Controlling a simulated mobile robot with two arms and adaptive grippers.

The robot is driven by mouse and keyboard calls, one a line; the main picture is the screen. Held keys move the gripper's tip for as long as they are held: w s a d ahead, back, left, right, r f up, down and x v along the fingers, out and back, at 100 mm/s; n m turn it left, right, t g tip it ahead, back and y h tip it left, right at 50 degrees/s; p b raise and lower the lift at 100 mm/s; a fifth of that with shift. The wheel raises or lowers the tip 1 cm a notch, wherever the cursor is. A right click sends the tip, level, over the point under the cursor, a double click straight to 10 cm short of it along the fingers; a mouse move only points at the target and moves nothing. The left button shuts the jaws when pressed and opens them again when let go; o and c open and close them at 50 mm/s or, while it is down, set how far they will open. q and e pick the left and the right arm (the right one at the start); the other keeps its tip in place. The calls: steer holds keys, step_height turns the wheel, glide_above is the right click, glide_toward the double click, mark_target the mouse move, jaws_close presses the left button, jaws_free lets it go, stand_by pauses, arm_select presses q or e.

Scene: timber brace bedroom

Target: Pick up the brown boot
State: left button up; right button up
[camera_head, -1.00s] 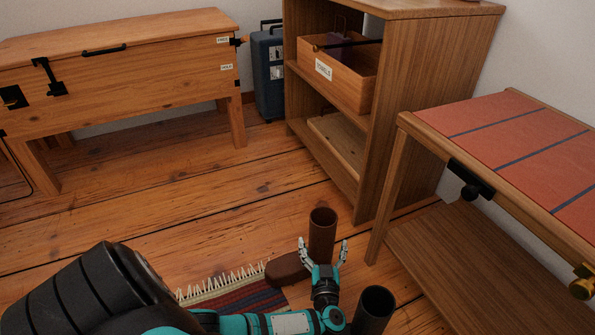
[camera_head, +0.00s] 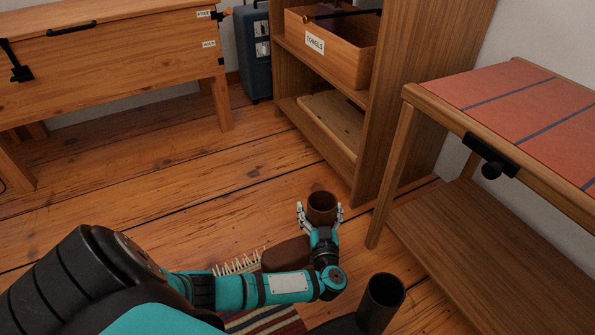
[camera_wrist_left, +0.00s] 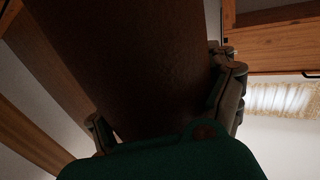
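The brown boot stands upright on the plank floor, its round shaft (camera_head: 322,207) open at the top and its darker foot (camera_head: 287,254) pointing left. My left gripper (camera_head: 320,210) is at the shaft with one finger on each side. The fingers look spread, with narrow gaps beside the shaft in the head view; contact is hard to judge. In the left wrist view the shaft (camera_wrist_left: 125,60) fills the middle between the fingers. The lower part of the boot is partly hidden by my gripper and forearm. My right gripper is not in view.
A darker boot (camera_head: 380,302) stands just in front, close to my left wrist. A fringed striped rug (camera_head: 268,322) lies under my forearm. A wooden shelf unit (camera_head: 415,100) and a red-topped table (camera_head: 404,170) are close on the right. Floor to the left is clear.

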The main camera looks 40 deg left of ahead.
arm_select(q)
steer(key=c, duration=1.6)
steer(key=shift+c, duration=0.3)
